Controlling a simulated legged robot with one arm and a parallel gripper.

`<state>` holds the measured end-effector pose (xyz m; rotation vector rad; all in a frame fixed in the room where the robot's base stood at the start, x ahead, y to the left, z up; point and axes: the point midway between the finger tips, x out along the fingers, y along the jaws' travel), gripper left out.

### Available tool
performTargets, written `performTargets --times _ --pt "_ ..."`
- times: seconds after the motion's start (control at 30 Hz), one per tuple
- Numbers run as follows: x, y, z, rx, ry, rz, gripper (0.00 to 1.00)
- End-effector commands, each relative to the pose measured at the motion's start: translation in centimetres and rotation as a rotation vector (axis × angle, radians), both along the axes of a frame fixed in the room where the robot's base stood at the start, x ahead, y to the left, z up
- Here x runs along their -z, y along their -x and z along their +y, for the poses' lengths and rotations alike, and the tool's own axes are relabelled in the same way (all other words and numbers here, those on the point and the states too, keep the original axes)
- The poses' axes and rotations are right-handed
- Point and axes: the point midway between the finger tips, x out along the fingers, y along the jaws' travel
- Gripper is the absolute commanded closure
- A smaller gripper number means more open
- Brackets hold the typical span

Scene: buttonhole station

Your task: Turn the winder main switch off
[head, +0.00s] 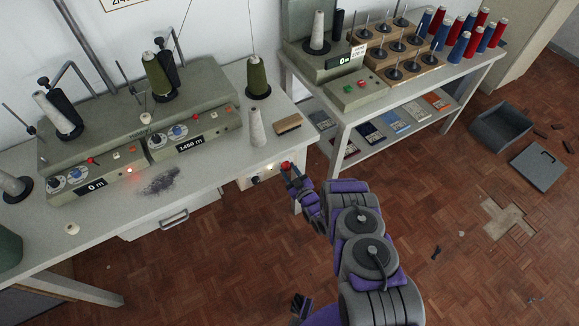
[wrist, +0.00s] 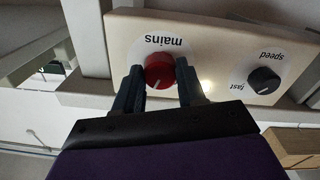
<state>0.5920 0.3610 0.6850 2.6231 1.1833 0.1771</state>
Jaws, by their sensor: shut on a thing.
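The main switch is a round red knob labelled "mains" (wrist: 160,72) on a cream control box (wrist: 215,35), which shows upside down in the wrist view. A white pointer line on the knob points toward the bottom of that view. My gripper (wrist: 158,80) has one finger on each side of the knob and is shut on it. In the head view the knob (head: 287,166) is at the front right of the winder bench, at my gripper's tip. The grey-green winder (head: 130,140) stands on the bench, with "0 m" and "1450 m" displays and a glowing red lamp.
A black "speed" knob (wrist: 263,80) sits beside the mains knob. A pale light glows on the box (head: 269,167). A grey cone (head: 256,128) and a wooden brush (head: 288,123) stand near the bench edge. A second table (head: 400,92) with spools is at the right.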

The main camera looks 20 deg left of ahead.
Motion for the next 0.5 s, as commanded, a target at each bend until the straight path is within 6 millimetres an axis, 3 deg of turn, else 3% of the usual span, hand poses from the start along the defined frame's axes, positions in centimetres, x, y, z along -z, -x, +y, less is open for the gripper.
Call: performTargets --times 0.5 --pt "0.09 0.06 0.09 -0.004 0.318 -0.373 0.91"
